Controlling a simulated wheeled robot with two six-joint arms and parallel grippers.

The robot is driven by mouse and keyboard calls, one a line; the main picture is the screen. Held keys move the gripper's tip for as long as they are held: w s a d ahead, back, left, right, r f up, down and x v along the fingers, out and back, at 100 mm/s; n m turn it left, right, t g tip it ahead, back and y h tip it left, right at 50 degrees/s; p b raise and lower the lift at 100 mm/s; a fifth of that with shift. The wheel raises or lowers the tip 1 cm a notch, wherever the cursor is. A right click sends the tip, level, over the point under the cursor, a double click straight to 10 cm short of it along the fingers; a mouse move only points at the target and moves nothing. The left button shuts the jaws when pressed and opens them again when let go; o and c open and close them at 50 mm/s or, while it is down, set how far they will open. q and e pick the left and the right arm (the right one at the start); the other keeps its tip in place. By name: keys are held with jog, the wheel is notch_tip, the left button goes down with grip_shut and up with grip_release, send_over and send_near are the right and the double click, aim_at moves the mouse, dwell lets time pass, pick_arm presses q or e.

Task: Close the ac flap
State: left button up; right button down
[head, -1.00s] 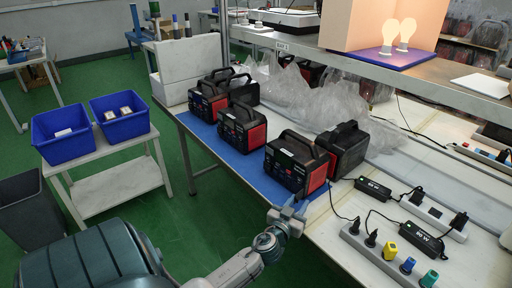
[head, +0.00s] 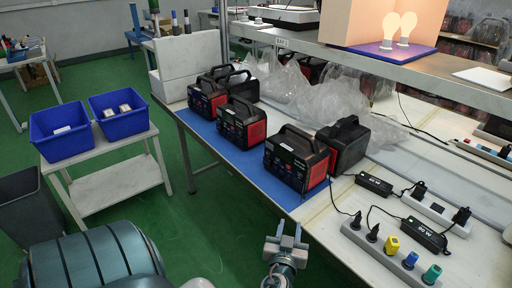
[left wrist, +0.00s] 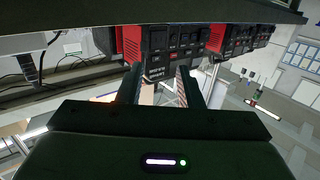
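The nearest black-and-red power station (head: 290,165) stands on the blue mat near its front edge, handle on top. Its panel face shows in the left wrist view (left wrist: 160,45), at the top, beyond the fingers. I cannot make out the AC flap or whether it is open. My left gripper (head: 287,234) is open and empty, in front of the table edge and below the station, apart from it. Its two spread fingers also show in the left wrist view (left wrist: 163,84). My right gripper is not in view.
More power stations (head: 241,125) stand farther along the blue mat (head: 228,150). A power strip (head: 385,252) with plugs and adapters lies at right. Clear plastic bags (head: 345,105) lie behind. Blue bins (head: 60,132) stand on a side table at left. Green floor is free beside the bench.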

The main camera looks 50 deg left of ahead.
pick_arm(q)
jog(key=s+d+f+m+g+h, duration=0.1)
jog(key=s+f+m+g+h, duration=0.3)
jog(key=s+f, duration=0.7)
jog(key=s+g+h, duration=0.2)
jog(key=s+g, duration=0.1)
jog(key=g, duration=0.1)
jog(key=shift+s+d+f+g+p, duration=0.15)
jog(key=shift+f+g+p, duration=0.15)
jog(key=shift+f+g, duration=0.1)
